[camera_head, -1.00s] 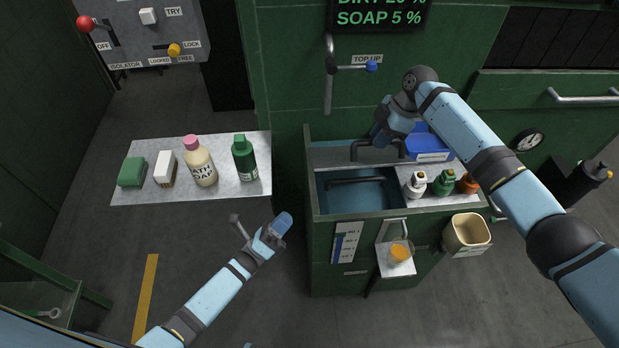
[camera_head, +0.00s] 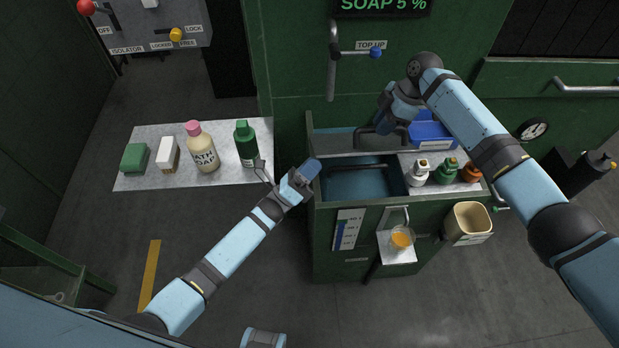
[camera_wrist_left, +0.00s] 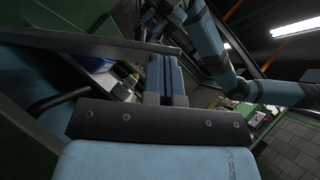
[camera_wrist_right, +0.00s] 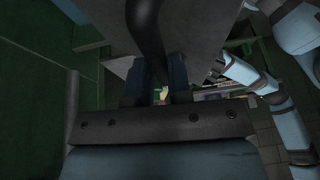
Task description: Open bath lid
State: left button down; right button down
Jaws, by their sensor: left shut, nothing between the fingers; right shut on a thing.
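The bath (camera_head: 350,222) is a green tank holding blue water. Its grey lid (camera_head: 360,154) shows as a thin strip across the opening, so it seems tilted up; water shows in front of it. My right gripper (camera_head: 384,127) is shut on the dark lid handle (camera_head: 361,136); the handle also runs between the fingers in the right wrist view (camera_wrist_right: 148,40). My left gripper (camera_head: 311,170) is shut and empty at the bath's left rim. In the left wrist view its fingers (camera_wrist_left: 167,75) are together near a grey plate edge. Whether they touch it is unclear.
Small bottles (camera_head: 445,170) and a blue box (camera_head: 432,132) sit right of the opening. A tap (camera_head: 333,65) hangs behind. A left side table (camera_head: 235,178) carries several bath items.

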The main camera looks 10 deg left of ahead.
pick_arm(q)
jog(key=shift+w, duration=0.1)
pick_arm(e)
jog(key=shift+f, duration=0.2)
pick_arm(q)
jog(key=shift+w+a+r, duration=0.25)
jog(key=shift+w+r, duration=0.3)
jog(key=shift+r, duration=0.25)
pick_arm(e)
jog(key=shift+a+f, duration=0.1)
jog(key=shift+f, duration=0.15)
jog(key=c, duration=1.1)
grip_release()
jog(key=shift+w, duration=0.1)
pick_arm(q)
jog(key=shift+f, duration=0.2)
pick_arm(e)
jog(key=shift+o, duration=0.2)
jog(key=shift+w+r, duration=0.1)
jog(key=shift+r, duration=0.1)
